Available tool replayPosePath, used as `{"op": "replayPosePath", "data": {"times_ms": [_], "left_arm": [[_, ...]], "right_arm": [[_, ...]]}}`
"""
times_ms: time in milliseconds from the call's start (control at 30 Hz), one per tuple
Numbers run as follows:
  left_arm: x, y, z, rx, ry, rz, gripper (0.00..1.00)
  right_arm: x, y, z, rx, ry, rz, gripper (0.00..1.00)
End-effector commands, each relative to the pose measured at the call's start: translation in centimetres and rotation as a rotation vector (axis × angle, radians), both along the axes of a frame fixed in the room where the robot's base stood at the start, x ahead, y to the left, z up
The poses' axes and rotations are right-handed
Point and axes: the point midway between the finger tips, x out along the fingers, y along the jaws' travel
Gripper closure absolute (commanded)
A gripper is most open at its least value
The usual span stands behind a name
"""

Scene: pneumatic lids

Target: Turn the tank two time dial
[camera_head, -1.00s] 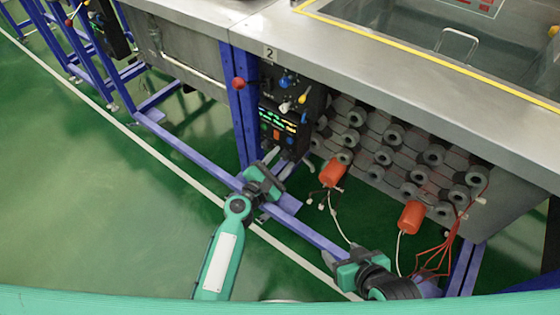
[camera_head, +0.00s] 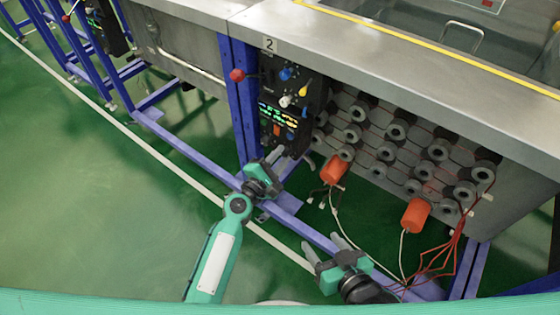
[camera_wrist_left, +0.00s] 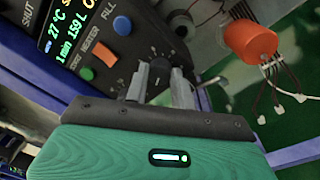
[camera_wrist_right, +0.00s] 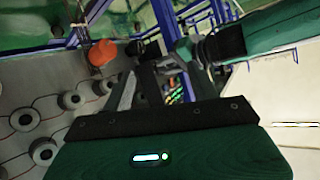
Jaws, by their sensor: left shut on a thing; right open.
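The tank two control panel (camera_head: 268,96) is black, with a green lit display, under the number 2 plate (camera_head: 269,44). In the left wrist view, the time dial (camera_wrist_left: 160,67) is a round black knob on the panel's lower part. My left gripper (camera_wrist_left: 160,84) is shut on this dial, one finger on each side. In the head view, the left gripper (camera_head: 279,154) reaches up to the panel's lower edge, and the dial is hard to make out there. My right gripper (camera_head: 323,248) is open and empty, low in front of the blue frame.
Blue, green and orange buttons (camera_wrist_left: 104,55) sit close beside the dial. Orange cylinders (camera_head: 334,170) with wires and several grey round fittings (camera_head: 397,131) line the tank underside. A blue rail (camera_head: 190,150) runs low across. Green floor at left is clear.

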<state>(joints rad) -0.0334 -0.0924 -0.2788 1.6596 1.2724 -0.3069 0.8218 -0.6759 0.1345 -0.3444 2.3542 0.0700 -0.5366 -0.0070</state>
Motion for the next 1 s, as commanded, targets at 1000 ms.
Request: {"op": "replayPosePath", "data": {"times_ms": [1000], "left_arm": [[0.0,0.0,-0.3,0.752,-0.543,-0.005,0.98]], "right_arm": [[4.2,-0.6,9.5,0.193,-0.592,-0.086,0.4]]}}
